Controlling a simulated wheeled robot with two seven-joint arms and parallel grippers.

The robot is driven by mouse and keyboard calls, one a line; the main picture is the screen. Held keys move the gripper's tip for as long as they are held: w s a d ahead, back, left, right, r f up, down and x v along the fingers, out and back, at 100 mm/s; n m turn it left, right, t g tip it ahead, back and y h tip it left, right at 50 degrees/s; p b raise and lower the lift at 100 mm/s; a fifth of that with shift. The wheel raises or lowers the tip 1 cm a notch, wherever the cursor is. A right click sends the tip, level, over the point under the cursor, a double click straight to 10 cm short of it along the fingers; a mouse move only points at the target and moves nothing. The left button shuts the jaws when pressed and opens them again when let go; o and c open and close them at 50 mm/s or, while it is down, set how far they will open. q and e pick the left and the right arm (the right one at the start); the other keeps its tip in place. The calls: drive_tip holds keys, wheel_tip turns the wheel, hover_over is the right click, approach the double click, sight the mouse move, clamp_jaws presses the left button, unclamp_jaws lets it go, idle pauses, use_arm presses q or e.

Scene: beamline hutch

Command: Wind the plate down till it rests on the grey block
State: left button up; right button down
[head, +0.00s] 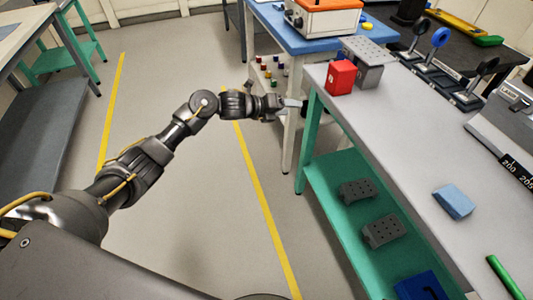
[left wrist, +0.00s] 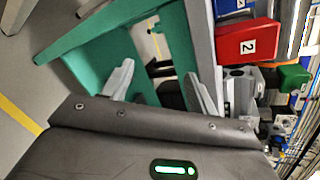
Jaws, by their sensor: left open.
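A light grey plate with holes (head: 375,48) sits at the far end of the bench, over a grey body (head: 368,76). I cannot tell whether the plate touches a block below it. A red block (head: 340,77) stands in front and hides part of this; a red block marked 2 also shows in the left wrist view (left wrist: 247,43). My left gripper (head: 301,104) is open and empty, off the bench's far left corner, left of and below the red block. In the left wrist view its two fingers (left wrist: 163,88) are apart, with green bench frame beyond them. My right gripper is out of view.
The grey bench top (head: 405,130) has a pale blue block (head: 453,202) and a green rod (head: 505,277). Dark perforated blocks (head: 384,230) lie on the green lower shelf (head: 335,190). Floor left is clear.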

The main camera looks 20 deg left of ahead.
use_arm(q)
drive_tip(key=s+a+f+n+y+p, duration=0.1)
drive_tip(key=s+a+f+n, duration=0.1)
drive_tip(key=f+n, duration=0.3)
drive_tip(key=s+a+f+n+y+p, duration=0.2)
drive_tip(key=f+n, duration=0.4)
drive_tip(key=f, duration=0.7)
drive_tip(key=shift+s+a+n, duration=0.15)
drive_tip(key=shift+s+n, duration=0.15)
drive_tip(key=shift+s, duration=0.2)
drive_tip(key=shift+r, duration=0.1)
